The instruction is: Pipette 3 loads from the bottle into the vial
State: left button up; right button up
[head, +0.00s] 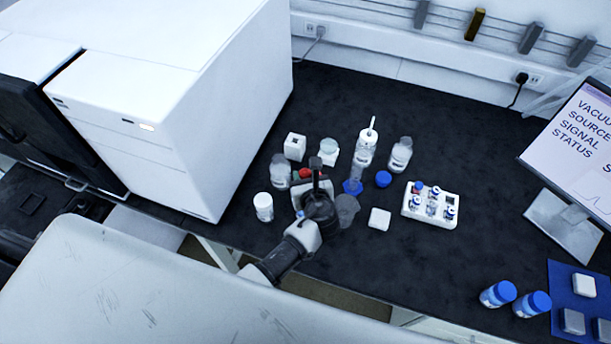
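A clear bottle (364,150) with a white top and a thin upright white stem stands behind my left gripper; I cannot tell if the stem is the pipette. Small vials (432,207) with blue and red tops stand in a white rack (410,213) to the right. A small clear vessel (356,174) stands on a blue base. My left gripper (316,180) is low over the bench among these; its fingers are too dark and small to read. My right gripper is not in view.
A white instrument (190,110) fills the left of the black bench (480,150). A blue cap (383,179), white block (380,219) and white jar (263,206) lie close to my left gripper. A monitor (580,140) and blue-capped bottles (498,293) are at right.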

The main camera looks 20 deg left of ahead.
aim_at(306, 173)
pick_arm(q)
notch_tip(306, 173, up, 2)
jog(key=shift+p, duration=0.7)
jog(key=shift+r+p, duration=0.3)
jog(key=shift+r, duration=0.7)
jog(key=shift+d, duration=0.1)
